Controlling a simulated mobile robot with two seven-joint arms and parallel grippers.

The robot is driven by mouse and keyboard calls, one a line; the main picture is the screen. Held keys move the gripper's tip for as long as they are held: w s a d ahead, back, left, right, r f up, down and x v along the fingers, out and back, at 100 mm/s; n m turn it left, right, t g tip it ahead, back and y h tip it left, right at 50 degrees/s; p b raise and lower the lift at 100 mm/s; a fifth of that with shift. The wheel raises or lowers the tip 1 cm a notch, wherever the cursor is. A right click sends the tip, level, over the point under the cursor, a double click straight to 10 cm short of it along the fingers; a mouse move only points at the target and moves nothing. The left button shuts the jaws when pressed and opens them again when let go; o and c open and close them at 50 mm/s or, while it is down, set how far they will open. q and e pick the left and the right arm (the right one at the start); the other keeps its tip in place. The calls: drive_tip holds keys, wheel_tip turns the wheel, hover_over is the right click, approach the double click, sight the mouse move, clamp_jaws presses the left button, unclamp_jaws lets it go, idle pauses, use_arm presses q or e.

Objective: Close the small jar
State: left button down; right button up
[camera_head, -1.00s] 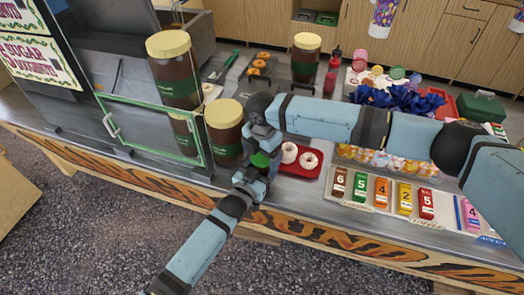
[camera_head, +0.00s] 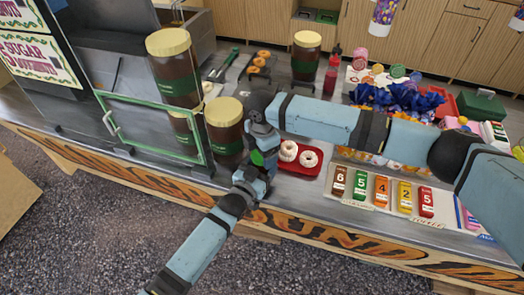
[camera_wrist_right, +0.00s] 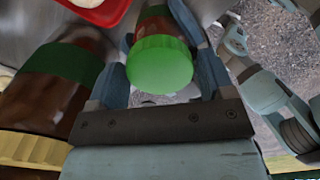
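The small jar shows in the right wrist view, with a brown body (camera_wrist_right: 154,22) and a bright green ribbed lid (camera_wrist_right: 160,66) at its near end. The two blue fingers of my right gripper (camera_wrist_right: 158,80) stand on either side of the lid, very close to it; I cannot tell whether they press on it. In the head view only a green patch of the lid (camera_head: 257,158) shows between my right gripper (camera_head: 263,148) and my left gripper (camera_head: 258,176). My left gripper is just below, near the jar; its fingers are hidden or too small to read.
Large brown jars with yellow lids stand left of my grippers, the nearest one (camera_head: 225,125) close by. A red tray (camera_head: 299,171) with white doughnuts lies just right. Numbered coloured packets (camera_head: 382,190) fill the counter further right. The counter's front edge is near.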

drive_tip(key=shift+o, duration=1.1)
drive_tip(key=shift+r, duration=2.3)
drive_tip(key=shift+c, duration=0.2)
wheel_tip(320, 180, up, 2)
drive_tip(key=shift+r+n, duration=0.2)
drive_tip(key=shift+n, duration=0.9)
drive_tip(key=shift+r+n, duration=0.5)
drive_tip(key=shift+n, duration=0.1)
